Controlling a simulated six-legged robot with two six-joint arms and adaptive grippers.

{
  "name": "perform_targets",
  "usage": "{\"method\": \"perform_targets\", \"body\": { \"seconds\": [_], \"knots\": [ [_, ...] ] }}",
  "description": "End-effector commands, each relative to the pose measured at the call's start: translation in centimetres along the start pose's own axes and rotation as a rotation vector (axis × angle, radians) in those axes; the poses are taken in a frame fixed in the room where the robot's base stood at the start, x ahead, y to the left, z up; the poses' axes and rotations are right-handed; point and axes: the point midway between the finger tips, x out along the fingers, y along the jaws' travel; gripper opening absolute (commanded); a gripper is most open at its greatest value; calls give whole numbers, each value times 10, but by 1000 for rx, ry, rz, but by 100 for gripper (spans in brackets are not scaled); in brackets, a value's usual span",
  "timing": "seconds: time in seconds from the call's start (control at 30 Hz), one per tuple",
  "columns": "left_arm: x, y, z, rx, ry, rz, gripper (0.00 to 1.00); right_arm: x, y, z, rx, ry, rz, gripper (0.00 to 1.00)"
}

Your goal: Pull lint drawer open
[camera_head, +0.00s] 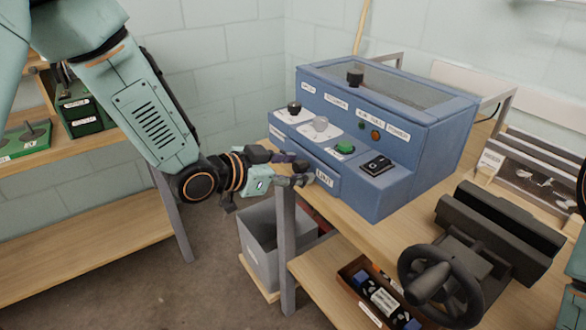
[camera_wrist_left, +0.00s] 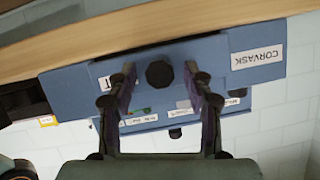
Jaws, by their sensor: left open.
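The blue machine (camera_head: 420,166) stands on the wooden workbench. The lint drawer (camera_head: 325,180), with a white label, is low on its front and looks closed or nearly flush. My left gripper (camera_head: 290,172) is at the drawer front, left of the label. In the left wrist view, a dark round knob (camera_wrist_left: 159,73) shows between the open fingers of the left gripper (camera_wrist_left: 161,88), one finger on each side. I cannot tell whether either finger touches it. A finger partly covers the drawer label (camera_wrist_left: 104,82). My right gripper is not in view.
A grey open bin (camera_head: 262,245) stands below the bench beside its metal leg (camera_head: 287,250). A black vise-like device with a handwheel (camera_head: 440,285) is at the right. A wooden tray (camera_head: 365,290) lies on the lower shelf. Shelving is at the left.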

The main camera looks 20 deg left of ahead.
Motion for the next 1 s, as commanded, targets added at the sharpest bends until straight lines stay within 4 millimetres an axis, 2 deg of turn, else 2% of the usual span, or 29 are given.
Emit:
{"method": "perform_targets", "body": {
  "seconds": [0.2, 0.8, 1.0],
  "knots": [
    [0, 0, 0, -1, 0, 0, 51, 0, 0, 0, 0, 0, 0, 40],
    [0, 0, -1, -1, 2, -1, 0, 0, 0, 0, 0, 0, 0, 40],
    [0, -1, -1, 0, 2, -1, 0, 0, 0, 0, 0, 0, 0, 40]
  ]
}}
